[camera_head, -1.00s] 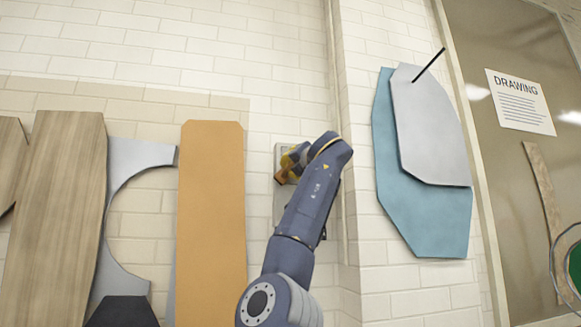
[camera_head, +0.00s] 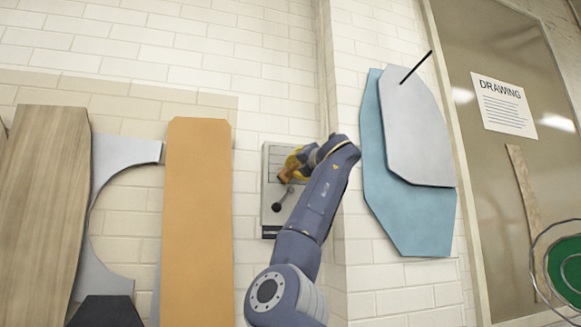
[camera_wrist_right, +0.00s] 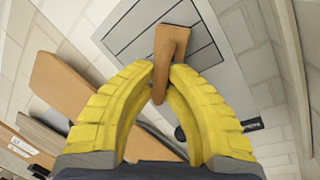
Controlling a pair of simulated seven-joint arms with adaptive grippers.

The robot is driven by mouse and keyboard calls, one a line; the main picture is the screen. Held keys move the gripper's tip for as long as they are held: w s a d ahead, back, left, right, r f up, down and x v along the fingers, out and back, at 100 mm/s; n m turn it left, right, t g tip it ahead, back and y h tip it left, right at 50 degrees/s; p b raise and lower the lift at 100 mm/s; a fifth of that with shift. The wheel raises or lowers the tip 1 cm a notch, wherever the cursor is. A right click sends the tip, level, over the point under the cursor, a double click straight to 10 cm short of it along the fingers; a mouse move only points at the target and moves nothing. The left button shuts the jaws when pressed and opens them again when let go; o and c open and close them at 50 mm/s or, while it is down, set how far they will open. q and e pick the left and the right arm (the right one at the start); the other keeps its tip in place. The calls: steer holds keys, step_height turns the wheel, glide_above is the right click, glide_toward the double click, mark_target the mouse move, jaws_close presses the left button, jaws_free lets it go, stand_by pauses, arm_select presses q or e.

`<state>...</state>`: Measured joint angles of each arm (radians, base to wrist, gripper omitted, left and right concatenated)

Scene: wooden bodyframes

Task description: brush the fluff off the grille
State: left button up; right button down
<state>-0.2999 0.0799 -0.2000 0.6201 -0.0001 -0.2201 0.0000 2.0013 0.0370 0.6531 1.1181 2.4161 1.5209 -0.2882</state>
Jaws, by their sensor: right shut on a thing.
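The grille is a slatted area on a pale grey wall box (camera_head: 272,160), partly hidden behind my right arm in the head view. In the right wrist view the grey panel (camera_wrist_right: 128,28) shows dark slat lines. My right gripper (camera_wrist_right: 163,78) has yellow fingers closed on a brown wooden tool (camera_wrist_right: 174,42), which looks like the brush. The tool's block end lies in front of the slats; I cannot tell whether it touches them. In the head view my right gripper (camera_head: 296,164) and the tool (camera_head: 285,175) are at the box's upper part. I cannot make out any fluff.
A lever with a black knob (camera_head: 277,207) sticks out of the box below the tool. An orange board (camera_head: 198,220) hangs to the left. Blue (camera_head: 410,225) and grey (camera_head: 415,130) panels hang on the right, past a wall corner. A dark rod (camera_head: 416,67) juts from the grey panel.

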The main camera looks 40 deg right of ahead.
steer(key=d, duration=0.2)
steer(key=s+d, duration=0.1)
steer(key=d, duration=0.1)
steer(key=shift+s+d, duration=0.2)
steer(key=shift+d, duration=0.2)
steer(key=shift+a, duration=0.1)
steer(key=w+a, duration=0.1)
steer(key=a, duration=0.2)
steer(key=w+a, duration=0.1)
steer(key=a, duration=0.2)
steer(key=w+a, duration=0.1)
steer(key=a, duration=0.3)
steer(key=shift+w, duration=0.2)
stand_by(1.1)
steer(key=shift+s, duration=0.1)
steer(key=shift+a+r+v, duration=0.15)
steer(key=shift+v, duration=0.8)
steer(key=shift+a+r+v, duration=0.1)
steer(key=shift+a+v, duration=0.05)
steer(key=shift+v, duration=0.8)
steer(key=shift+a+r+v, duration=0.15)
steer(key=shift+v, duration=0.85)
